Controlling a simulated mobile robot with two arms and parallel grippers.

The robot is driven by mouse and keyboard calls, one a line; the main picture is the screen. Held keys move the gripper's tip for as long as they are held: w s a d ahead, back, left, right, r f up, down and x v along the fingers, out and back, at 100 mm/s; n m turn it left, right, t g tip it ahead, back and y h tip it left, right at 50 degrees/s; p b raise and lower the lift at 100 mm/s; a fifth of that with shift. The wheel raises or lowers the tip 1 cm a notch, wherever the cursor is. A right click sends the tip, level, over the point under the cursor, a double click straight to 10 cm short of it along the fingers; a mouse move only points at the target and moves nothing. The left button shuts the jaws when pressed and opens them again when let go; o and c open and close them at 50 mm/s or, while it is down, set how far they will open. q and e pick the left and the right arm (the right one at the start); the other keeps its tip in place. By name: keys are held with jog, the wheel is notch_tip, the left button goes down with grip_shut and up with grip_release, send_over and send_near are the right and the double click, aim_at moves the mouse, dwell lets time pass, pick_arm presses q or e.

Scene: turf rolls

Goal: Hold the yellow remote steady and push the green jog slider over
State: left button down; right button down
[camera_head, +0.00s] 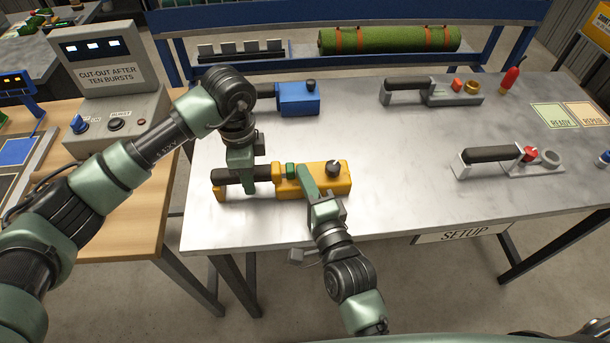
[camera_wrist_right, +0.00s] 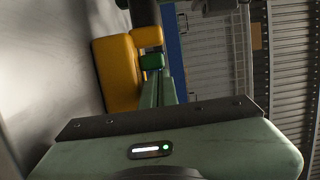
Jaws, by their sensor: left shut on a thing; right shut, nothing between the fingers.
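The yellow remote (camera_head: 322,182) lies on the metal table, with a black handle at its left end and a dark knob at its right end. My left gripper (camera_head: 240,176) comes down from above and is shut on the remote's black handle. The green jog slider (camera_head: 290,170) sits on the near top left of the yellow body. My right gripper (camera_head: 306,174) is shut and empty, its fingertips just right of the slider. In the right wrist view the green slider (camera_wrist_right: 152,62) shows at the fingertips, beside the yellow body (camera_wrist_right: 118,72); I cannot tell whether they touch.
A blue remote (camera_head: 298,98) lies behind the yellow one. Two grey handled devices (camera_head: 436,92) (camera_head: 505,160) lie to the right. A strapped turf roll (camera_head: 390,40) is at the back. A control box (camera_head: 115,120) stands on the left bench.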

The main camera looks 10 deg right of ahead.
pick_arm(q)
jog(key=shift+s+d+f, duration=0.2)
jog(key=shift+d+f, duration=0.05)
pick_arm(e)
jog(key=shift+a, duration=0.25)
pick_arm(q)
jog(key=shift+a, duration=0.25)
pick_arm(e)
jog(key=v, duration=1)
jog(key=shift+s+d, duration=0.1)
jog(key=shift+d, duration=0.05)
pick_arm(q)
jog(key=shift+w, duration=0.1)
jog(key=c, duration=1)
grip_release()
jog(key=shift+c, duration=0.2)
jog(key=shift+o, duration=0.4)
jog(key=shift+w+r, duration=0.1)
jog(key=shift+w, duration=0.05)
jog(key=shift+r, duration=0.1)
